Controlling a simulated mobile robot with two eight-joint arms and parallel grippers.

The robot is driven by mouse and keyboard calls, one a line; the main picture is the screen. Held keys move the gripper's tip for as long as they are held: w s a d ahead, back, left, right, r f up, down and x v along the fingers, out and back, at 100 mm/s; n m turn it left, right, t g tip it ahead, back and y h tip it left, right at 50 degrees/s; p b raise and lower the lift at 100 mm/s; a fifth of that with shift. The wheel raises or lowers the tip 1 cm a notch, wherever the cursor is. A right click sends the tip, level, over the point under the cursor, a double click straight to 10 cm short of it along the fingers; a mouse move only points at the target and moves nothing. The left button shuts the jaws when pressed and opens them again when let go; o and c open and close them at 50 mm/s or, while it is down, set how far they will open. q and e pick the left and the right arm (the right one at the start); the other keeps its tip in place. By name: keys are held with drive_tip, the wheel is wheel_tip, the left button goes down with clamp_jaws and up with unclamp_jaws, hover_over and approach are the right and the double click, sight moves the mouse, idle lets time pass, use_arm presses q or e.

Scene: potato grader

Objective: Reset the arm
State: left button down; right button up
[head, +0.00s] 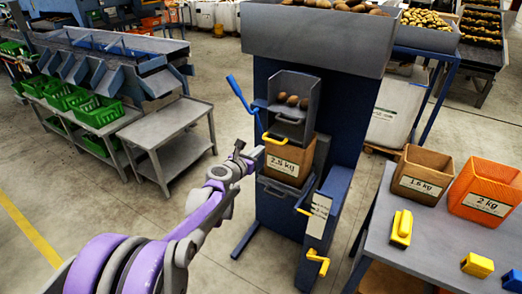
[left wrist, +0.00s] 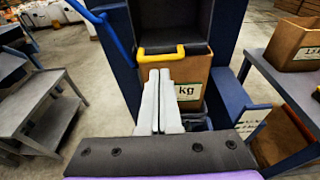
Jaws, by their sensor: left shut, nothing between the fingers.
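My left arm comes in from the lower left in the head view, purple and grey. My left gripper (head: 247,156) is shut and empty, in front of and to the left of the grader machine. In the left wrist view its two pale fingers (left wrist: 158,102) lie together, in line with the brown 2.5 kg box (left wrist: 190,75). That box (head: 289,160) stands in the blue grader (head: 268,210) under a grey chute (head: 290,105) holding a few potatoes. A gap between fingers and box cannot be judged exactly. My right gripper is not in view.
A blue lever (head: 240,103) sticks out left of the grader, near my gripper. A grey table (head: 440,250) at right holds a brown box (head: 421,175), an orange 2 kg box (head: 486,190) and yellow items. A low grey table (head: 168,138) stands left. Floor between is clear.

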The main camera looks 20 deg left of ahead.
use_arm(q)
drive_tip(key=v, duration=0.7)
drive_tip(key=shift+f, duration=0.15)
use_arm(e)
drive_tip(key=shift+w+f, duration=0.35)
use_arm(q)
drive_tip(key=s+d+f+m+g+h+p, duration=0.1)
drive_tip(key=s+d+f+m+g, duration=0.15)
drive_tip(key=s+d+m, duration=0.65)
drive_tip(key=s+d+f+m+g+h, duration=0.25)
drive_tip(key=s+d+m, duration=0.3)
drive_tip(key=m, duration=0.45)
drive_tip(key=s+f+m+g+y, duration=0.2)
drive_tip(key=s+f+m, duration=0.1)
drive_tip(key=s+m, duration=0.4)
drive_tip(key=s+f+m+g+y+p, duration=0.1)
drive_tip(key=s+f+m+g+y, duration=0.1)
drive_tip(key=s+m, duration=0.6)
drive_tip(key=shift+s+f+m+g, duration=0.2)
drive_tip(key=shift+f+m+g, duration=0.4)
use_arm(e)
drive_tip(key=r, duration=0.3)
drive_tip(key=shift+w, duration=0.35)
